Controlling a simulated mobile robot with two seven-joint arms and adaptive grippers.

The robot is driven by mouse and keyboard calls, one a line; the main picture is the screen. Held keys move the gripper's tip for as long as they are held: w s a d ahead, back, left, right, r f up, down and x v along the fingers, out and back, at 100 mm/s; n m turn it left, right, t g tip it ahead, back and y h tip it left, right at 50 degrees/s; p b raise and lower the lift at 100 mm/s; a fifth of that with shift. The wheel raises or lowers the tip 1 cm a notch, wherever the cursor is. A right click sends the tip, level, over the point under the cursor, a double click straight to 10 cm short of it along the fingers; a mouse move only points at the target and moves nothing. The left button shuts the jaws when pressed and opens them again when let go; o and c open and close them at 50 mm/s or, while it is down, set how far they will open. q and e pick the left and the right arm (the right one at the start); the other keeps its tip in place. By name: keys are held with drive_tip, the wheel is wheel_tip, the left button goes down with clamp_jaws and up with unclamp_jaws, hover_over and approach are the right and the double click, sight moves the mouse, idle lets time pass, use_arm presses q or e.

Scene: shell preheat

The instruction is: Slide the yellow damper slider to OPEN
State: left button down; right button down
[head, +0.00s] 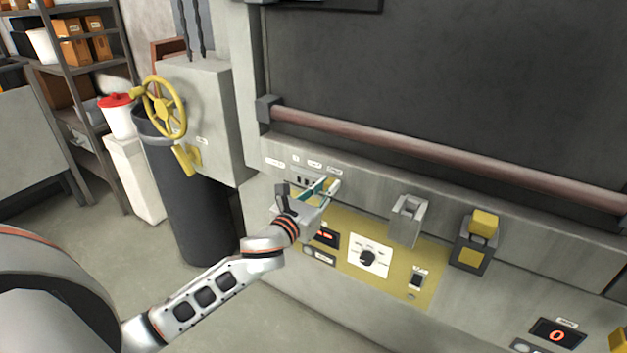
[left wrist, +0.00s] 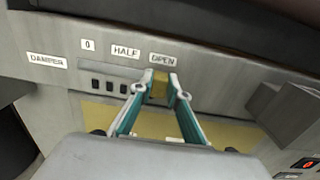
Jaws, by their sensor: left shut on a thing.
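The yellow damper slider (left wrist: 159,86) stands at the right end of its slot, just below the OPEN label (left wrist: 162,59) in the left wrist view. My left gripper (left wrist: 159,80) is shut on it, with one finger on each side. The HALF label (left wrist: 125,50), the 0 label (left wrist: 88,45) and the DAMPER label (left wrist: 47,60) lie to its left. In the head view my left gripper (head: 327,187) is at the panel's upper left and partly hides the slider. My right gripper is not in view.
A reddish rail (head: 440,152) runs across above the panel. A yellow handwheel (head: 163,107) is on the box at left.

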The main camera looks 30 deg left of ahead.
use_arm(q)
drive_tip(key=shift+d+f, duration=0.1)
drive_tip(key=shift+d, duration=0.15)
drive_tip(key=c, duration=1.9)
unclamp_jaws()
drive_tip(key=shift+d, duration=0.1)
drive_tip(key=shift+s, duration=0.1)
drive_tip(key=s, duration=1.2)
drive_tip(key=shift+a, duration=0.3)
